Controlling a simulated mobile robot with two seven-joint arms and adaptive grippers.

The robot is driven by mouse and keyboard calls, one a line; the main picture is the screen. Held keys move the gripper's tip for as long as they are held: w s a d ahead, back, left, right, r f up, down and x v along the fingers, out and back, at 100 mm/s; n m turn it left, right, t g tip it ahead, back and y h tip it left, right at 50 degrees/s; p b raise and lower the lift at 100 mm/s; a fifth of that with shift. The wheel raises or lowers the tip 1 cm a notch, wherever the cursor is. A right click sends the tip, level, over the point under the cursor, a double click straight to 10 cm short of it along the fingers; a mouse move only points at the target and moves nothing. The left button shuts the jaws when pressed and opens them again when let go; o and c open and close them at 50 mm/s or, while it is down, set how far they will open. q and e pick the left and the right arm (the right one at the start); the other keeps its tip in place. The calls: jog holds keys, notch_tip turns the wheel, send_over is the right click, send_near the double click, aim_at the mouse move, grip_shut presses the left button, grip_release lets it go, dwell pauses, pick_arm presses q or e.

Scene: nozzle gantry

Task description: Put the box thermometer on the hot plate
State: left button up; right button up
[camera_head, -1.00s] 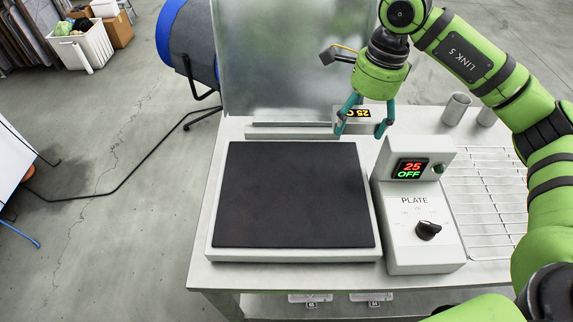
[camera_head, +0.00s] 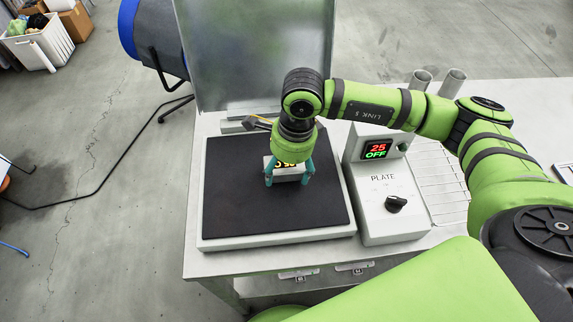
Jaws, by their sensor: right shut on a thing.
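The hot plate (camera_head: 235,205) has a flat black top in a pale grey frame and lies on the table. The box thermometer (camera_head: 286,174) is a small pale box with a yellow-lit display, partly hidden by my gripper. My right gripper (camera_head: 288,180) is shut on the box thermometer, with one teal finger at each side. The box appears over the right part of the black top; I cannot tell whether it touches the surface. My left gripper is not in view.
The control unit (camera_head: 389,206) right of the plate has a black knob and a display reading 25 OFF. A wire rack (camera_head: 440,190) and metal cups (camera_head: 420,82) stand further right.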

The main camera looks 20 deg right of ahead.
aim_at(293, 167)
jog(key=shift+f, duration=0.55)
jog(key=o, duration=1)
jog(key=shift+f, duration=0.1)
jog(key=o, duration=0.4)
jog(key=shift+r, duration=0.2)
jog(key=r+b, duration=0.1)
jog(key=r, duration=0.2)
jog(key=d+r, duration=0.1)
jog(key=r, duration=0.3)
jog(key=r+b, duration=0.1)
jog(key=r, duration=0.3)
jog(key=shift+s+d+b, duration=0.15)
jog(key=shift+b, duration=0.15)
jog(key=shift+r, duration=0.45)
